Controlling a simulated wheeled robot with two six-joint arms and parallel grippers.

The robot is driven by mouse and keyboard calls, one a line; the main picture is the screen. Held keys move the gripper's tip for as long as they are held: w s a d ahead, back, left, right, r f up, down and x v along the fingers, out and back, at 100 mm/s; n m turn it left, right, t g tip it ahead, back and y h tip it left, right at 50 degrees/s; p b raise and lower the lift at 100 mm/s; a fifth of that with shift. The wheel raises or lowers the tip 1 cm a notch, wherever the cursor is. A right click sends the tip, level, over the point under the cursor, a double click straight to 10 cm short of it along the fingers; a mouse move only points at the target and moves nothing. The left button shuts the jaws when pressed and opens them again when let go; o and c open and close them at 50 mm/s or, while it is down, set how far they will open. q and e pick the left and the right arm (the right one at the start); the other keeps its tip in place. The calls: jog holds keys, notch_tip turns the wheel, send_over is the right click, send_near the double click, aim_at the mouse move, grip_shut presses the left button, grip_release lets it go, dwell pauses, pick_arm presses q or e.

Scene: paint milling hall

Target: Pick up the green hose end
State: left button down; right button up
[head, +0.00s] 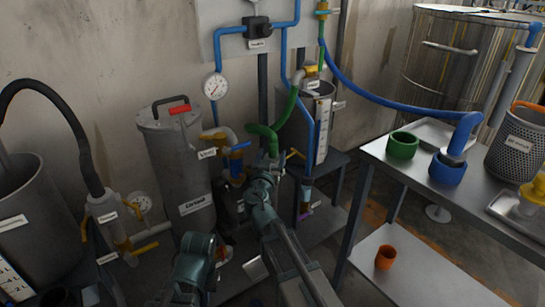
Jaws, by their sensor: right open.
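The green hose (292,104) hangs from a valve with a yellow-brown fitting in the upper middle of the head view. It curves down to the left, and its green end (256,129) bends just above my right gripper. My right gripper (270,157) points up and away from me, open. Its fingertips overlap the lower part of the hose end in the picture; I cannot tell whether they touch it or how far it lies between the jaws.
A grey canister (177,170) with a red lever stands left of the gripper, with a pipe gauge (215,86) above. Another grey vessel (310,125) stands behind right. A metal table (475,195) at right bears a green cup (402,145) and a blue one (446,168).

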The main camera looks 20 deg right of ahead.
aim_at(272, 150)
jog(key=x, duration=0.5)
jog(key=shift+w+a, duration=0.1)
grip_shut()
dwell(1.2)
